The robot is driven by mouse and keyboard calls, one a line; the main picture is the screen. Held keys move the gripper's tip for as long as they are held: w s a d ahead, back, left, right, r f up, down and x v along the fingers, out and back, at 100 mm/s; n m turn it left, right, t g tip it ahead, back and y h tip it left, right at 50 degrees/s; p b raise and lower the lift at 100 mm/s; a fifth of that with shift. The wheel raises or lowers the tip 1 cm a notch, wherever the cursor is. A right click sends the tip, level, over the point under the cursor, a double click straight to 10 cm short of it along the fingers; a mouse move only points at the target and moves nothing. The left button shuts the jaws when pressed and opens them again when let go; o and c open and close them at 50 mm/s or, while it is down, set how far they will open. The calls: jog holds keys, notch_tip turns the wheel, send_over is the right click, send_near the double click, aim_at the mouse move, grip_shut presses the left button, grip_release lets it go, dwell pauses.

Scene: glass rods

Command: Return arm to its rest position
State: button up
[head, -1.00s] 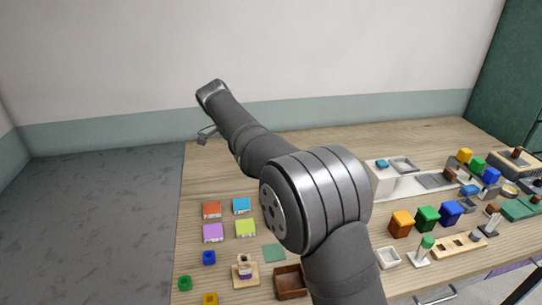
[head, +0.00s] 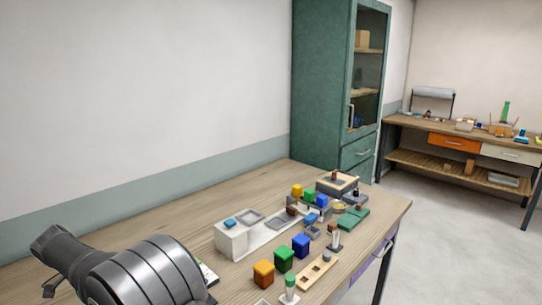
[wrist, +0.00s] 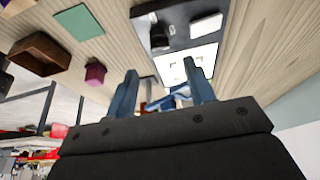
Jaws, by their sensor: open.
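My gripper (wrist: 163,84) shows in the wrist view with its two blue fingers spread apart. Nothing is held between the fingertips. Beyond them are the wooden table top and a black and white panel (wrist: 185,40). In the head view my arm is at the lower left, over the left part of the table (head: 258,183). Only a small grey part of the gripper end shows there, at the left edge, and its fingers cannot be made out.
Orange (head: 263,273), green (head: 284,259) and blue (head: 301,246) bins stand right of my arm, near a white station (head: 232,240). A green cabinet (head: 322,85) stands behind. The wrist view shows a brown box (wrist: 40,52), a green mat (wrist: 78,22) and a magenta block (wrist: 95,73).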

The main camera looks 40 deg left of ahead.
jog(key=x, duration=0.6)
jog(key=shift+w+f, duration=0.15)
jog(key=shift+f, duration=0.1)
jog(key=shift+r, duration=0.15)
jog(key=v, duration=1.7)
jog(key=x, duration=1.7)
jog(key=shift+w+f, duration=0.1)
jog(key=shift+f, duration=0.2)
jog(key=shift+d+r+n+y, duration=0.1)
jog(key=shift+n+y, duration=0.1)
jog(key=shift+n, duration=0.3)
jog(key=shift+d+r+n+y, duration=0.1)
jog(key=shift+r+n+y, duration=0.1)
jog(key=shift+n, duration=0.3)
jog(key=n+y, duration=0.1)
jog(key=n, duration=0.2)
jog(key=n+y, duration=0.1)
jog(key=n, duration=0.2)
jog(key=shift+d+g, duration=0.1)
jog(key=shift+g, duration=0.3)
jog(key=n+g, duration=0.1)
jog(key=n, duration=0.1)
jog(key=n+y, duration=0.1)
jog(key=n, duration=0.2)
jog(key=shift+w+d+f+g, duration=0.1)
jog(key=shift+w+d+g, duration=0.1)
jog(key=shift+g, duration=0.2)
jog(key=shift+w+n+g+y, duration=0.15)
jog(key=shift+n+g+y, duration=0.4)
jog(key=shift+n, duration=1.35)
